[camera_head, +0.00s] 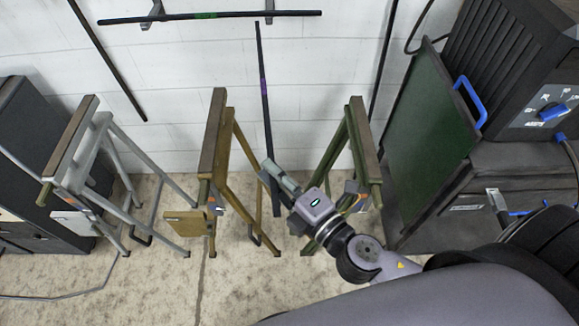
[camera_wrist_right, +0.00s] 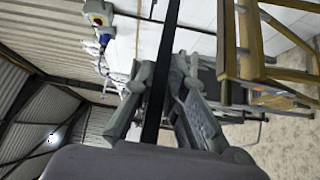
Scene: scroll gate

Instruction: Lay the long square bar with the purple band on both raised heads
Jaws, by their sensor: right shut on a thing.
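The long dark square bar with the purple band (camera_head: 264,88) stands steeply near the back wall, between the yellow and green stands. My right gripper (camera_head: 275,180) is shut on its lower part. In the right wrist view the bar (camera_wrist_right: 170,35) runs between the fingers of the right gripper (camera_wrist_right: 164,75). Three stands have long top heads: grey with a wooden head (camera_head: 70,138), yellow (camera_head: 213,130) and green (camera_head: 364,140). The bar rests on none of these heads. My left gripper is out of view.
Another dark bar with a green band (camera_head: 205,15) lies level on wall hooks. A dark bar (camera_head: 105,58) leans at the left wall. A green panel (camera_head: 432,135) and dark machine (camera_head: 515,75) stand right. Concrete floor (camera_head: 170,275) is clear in front of the stands.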

